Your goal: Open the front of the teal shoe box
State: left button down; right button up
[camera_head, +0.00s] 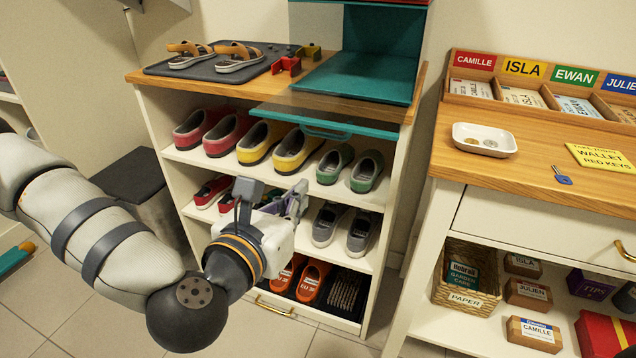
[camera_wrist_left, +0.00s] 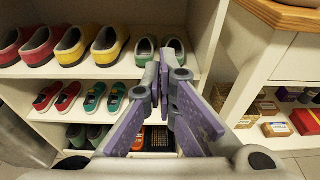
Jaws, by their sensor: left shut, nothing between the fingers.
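The teal shoe box (camera_head: 372,84) stands on the right of the wooden top of the shoe shelf, with its inside showing. Its clear front panel (camera_head: 300,113) with a teal edge lies lowered, almost flat, and juts out past the shelf's front edge. A teal handle (camera_head: 326,132) shows at the panel's outer edge. My left gripper (camera_head: 298,197) is shut and empty, below the panel and in front of the shoe shelves. In the left wrist view its fingers (camera_wrist_left: 166,75) come together with nothing between them. The box is not visible in the left wrist view. My right gripper is out of view.
Shoes fill the shelves (camera_head: 235,162) behind my left gripper. Sandals lie on a dark mat (camera_head: 160,68), with red and yellow pieces (camera_head: 288,65) beside the box. A wooden counter (camera_head: 535,165) with a white dish (camera_head: 484,139) stands at the right. Open floor lies in front.

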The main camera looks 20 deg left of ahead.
aim_at(334, 117)
pick_arm(q)
jog(key=w+r+p, duration=0.1)
jog(key=w+r, duration=0.1)
jog(key=w, duration=0.6)
jog(key=shift+w+d, duration=0.25)
jog(key=shift+w, duration=0.05)
jog(key=shift+r, duration=0.15)
